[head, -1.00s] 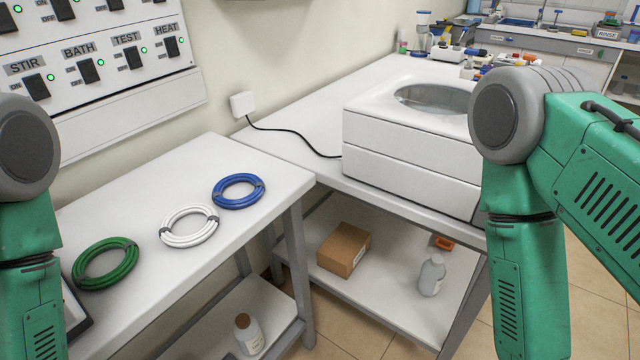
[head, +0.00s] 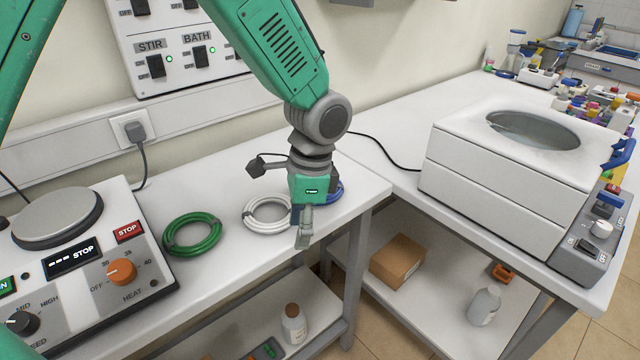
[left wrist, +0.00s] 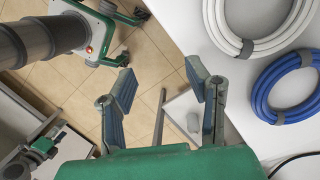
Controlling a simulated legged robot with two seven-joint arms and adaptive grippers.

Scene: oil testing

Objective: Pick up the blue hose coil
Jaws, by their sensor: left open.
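The blue hose coil (head: 335,192) lies on the white table at its right end, mostly hidden behind my left gripper in the head view. It shows clearly in the left wrist view (left wrist: 262,95), lying flat with dark ties, to the right of the fingers. My left gripper (head: 304,225) is in front of the coil in the head view. In the left wrist view its fingers (left wrist: 163,92) are apart and empty, over the table's edge and floor, with no contact with the coil visible. My right gripper is not in view.
A white hose coil (head: 246,213) lies beside the blue one, and a green coil (head: 166,240) lies farther left. A hot plate unit (head: 85,270) stands at the left. A white bath (head: 490,190) stands on the right table. A box (head: 398,262) is on the lower shelf.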

